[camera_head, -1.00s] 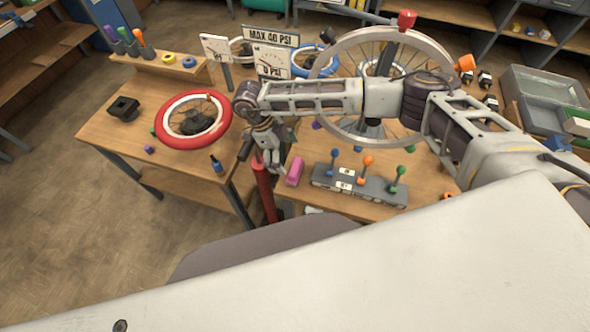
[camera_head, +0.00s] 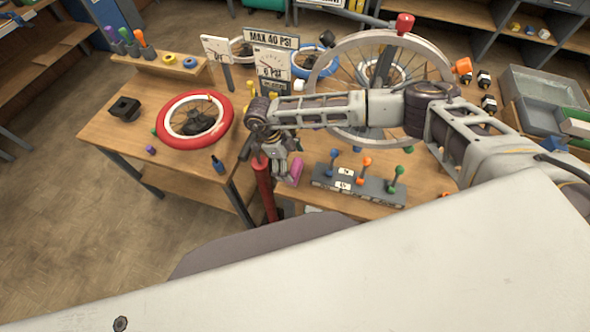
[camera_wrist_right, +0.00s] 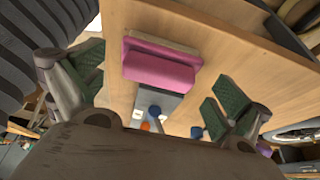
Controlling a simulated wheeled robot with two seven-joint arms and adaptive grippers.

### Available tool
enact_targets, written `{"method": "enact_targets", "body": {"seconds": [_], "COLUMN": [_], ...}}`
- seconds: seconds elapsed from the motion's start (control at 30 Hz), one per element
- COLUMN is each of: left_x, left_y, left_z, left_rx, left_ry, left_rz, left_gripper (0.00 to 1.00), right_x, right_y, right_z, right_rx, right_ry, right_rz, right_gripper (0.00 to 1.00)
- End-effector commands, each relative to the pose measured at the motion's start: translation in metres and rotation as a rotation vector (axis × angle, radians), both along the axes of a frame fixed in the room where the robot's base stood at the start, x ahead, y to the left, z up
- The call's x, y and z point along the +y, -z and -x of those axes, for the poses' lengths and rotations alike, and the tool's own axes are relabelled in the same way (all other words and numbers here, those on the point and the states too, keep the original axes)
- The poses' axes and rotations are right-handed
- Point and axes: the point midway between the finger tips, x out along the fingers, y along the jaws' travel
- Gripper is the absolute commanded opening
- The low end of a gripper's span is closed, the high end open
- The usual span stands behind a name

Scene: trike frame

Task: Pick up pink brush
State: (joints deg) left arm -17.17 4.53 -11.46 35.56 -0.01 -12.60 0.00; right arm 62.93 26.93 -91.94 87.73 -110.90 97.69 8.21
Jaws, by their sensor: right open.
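The pink brush (camera_head: 296,171) lies on the wooden table near its front edge, partly hidden behind my right gripper in the head view. In the right wrist view the pink brush (camera_wrist_right: 160,66) shows as a pink block with a tan strip along one side, centred between the fingers. My right gripper (camera_head: 281,172) is open and empty above and beside the brush. Its green-padded fingers (camera_wrist_right: 160,92) stand apart on either side of the brush in the wrist view, not visibly touching it. My left gripper is not in view.
A grey base with coloured levers (camera_head: 358,189) stands right of the brush. A red upright cylinder (camera_head: 265,190) is at the table's edge, close left of the gripper. A red-tyred wheel (camera_head: 194,120) lies to the left, and a large spoked wheel (camera_head: 338,52) stands behind.

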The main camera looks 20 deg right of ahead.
Motion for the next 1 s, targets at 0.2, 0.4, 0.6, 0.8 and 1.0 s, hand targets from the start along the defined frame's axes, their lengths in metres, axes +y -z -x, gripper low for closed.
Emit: {"method": "enact_targets", "body": {"seconds": [0.2,0.4,0.6,0.8,1.0], "left_x": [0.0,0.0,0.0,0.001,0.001], "left_y": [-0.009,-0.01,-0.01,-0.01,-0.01], "left_z": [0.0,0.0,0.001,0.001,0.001], "left_rx": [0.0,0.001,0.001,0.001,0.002], "left_ry": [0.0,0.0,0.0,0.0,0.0], "left_rz": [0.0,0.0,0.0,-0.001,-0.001], "left_gripper": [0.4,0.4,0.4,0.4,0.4], "right_x": [-0.009,-0.011,-0.011,-0.011,-0.011], "right_y": [0.019,0.027,0.027,0.027,0.027], "right_z": [0.006,0.008,0.008,0.008,0.008], "right_rx": [0.002,0.001,0.0,0.0,0.0], "right_ry": [0.001,0.0,0.0,0.0,0.0], "right_rz": [0.001,0.001,0.0,0.0,0.0], "right_gripper": [1.0,1.0,1.0,1.0,0.76]}}
